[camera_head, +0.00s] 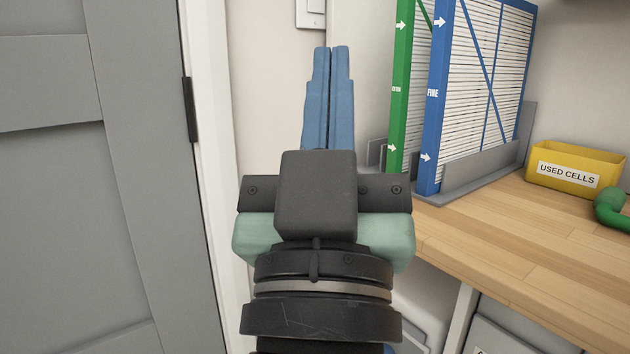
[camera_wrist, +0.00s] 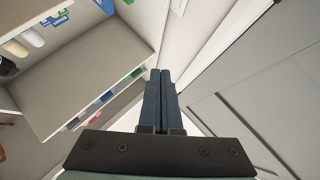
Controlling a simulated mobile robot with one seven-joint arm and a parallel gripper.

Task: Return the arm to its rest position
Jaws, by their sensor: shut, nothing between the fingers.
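My gripper (camera_head: 331,62) is raised in the middle of the head view, with its two blue fingers pressed together and pointing up. Nothing is between the fingers. It is in front of a light wall strip, between a grey door and a wooden counter. In the wrist view my gripper (camera_wrist: 160,74) is also shut and empty, its fingers pointing away from the camera. No towel can be made out in either view.
The grey door (camera_head: 75,220) stands close on the left. On the right, the wooden counter (camera_head: 500,260) holds a green-framed filter (camera_head: 402,85), a blue-framed filter (camera_head: 434,110), a yellow "USED CELLS" bin (camera_head: 574,169) and a green curved object (camera_head: 611,208).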

